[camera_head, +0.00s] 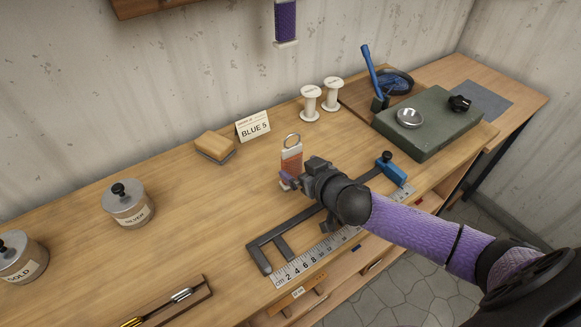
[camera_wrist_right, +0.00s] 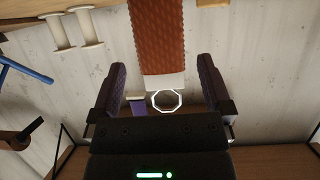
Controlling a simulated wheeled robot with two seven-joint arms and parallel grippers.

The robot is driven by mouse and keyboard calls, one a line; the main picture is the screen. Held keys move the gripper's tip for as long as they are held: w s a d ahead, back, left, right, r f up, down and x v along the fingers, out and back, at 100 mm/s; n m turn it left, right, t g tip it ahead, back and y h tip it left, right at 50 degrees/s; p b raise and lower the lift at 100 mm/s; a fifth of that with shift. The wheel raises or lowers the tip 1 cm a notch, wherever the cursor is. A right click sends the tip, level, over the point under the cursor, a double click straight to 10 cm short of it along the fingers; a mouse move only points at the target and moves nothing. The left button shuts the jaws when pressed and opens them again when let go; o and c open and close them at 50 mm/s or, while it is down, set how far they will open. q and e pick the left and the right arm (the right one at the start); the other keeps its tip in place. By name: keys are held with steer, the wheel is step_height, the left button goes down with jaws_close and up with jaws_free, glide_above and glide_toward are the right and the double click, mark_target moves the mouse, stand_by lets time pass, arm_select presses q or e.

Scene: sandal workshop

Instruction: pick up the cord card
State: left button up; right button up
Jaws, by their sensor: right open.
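The cord card (camera_head: 291,161) is wound with orange-brown cord, has pale ends and a ring at its top, and stands upright on the workbench. In the right wrist view the cord card (camera_wrist_right: 157,40) appears upside down, between the lines of the two fingers. My right gripper (camera_head: 289,180) is at the card's lower part in the head view; its jaws (camera_wrist_right: 163,80) are open, with a gap on either side of the card. I cannot tell how deep the card sits between them. My left gripper is not in view.
A caliper-like tool (camera_head: 270,250) and a ruler (camera_head: 300,264) lie in front. Behind are a BLUE 5 sign (camera_head: 253,127), a sponge-like block (camera_head: 214,146) and two white spools (camera_head: 310,104). A purple-wound card (camera_head: 286,20) hangs on the wall.

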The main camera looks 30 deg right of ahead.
mark_target(295, 165)
steer(key=b+x, duration=0.1)
steer(key=x, duration=0.2)
steer(key=shift+w+a+f, duration=0.1)
steer(key=shift+w+f, duration=0.05)
steer(key=shift+f, duration=0.05)
steer(key=shift+w, duration=0.4)
steer(key=c, duration=1.2)
step_height(295, 165, up, 10)
steer(key=p, duration=0.4)
steer(key=shift+f, duration=0.2)
steer(key=shift+r, duration=0.2)
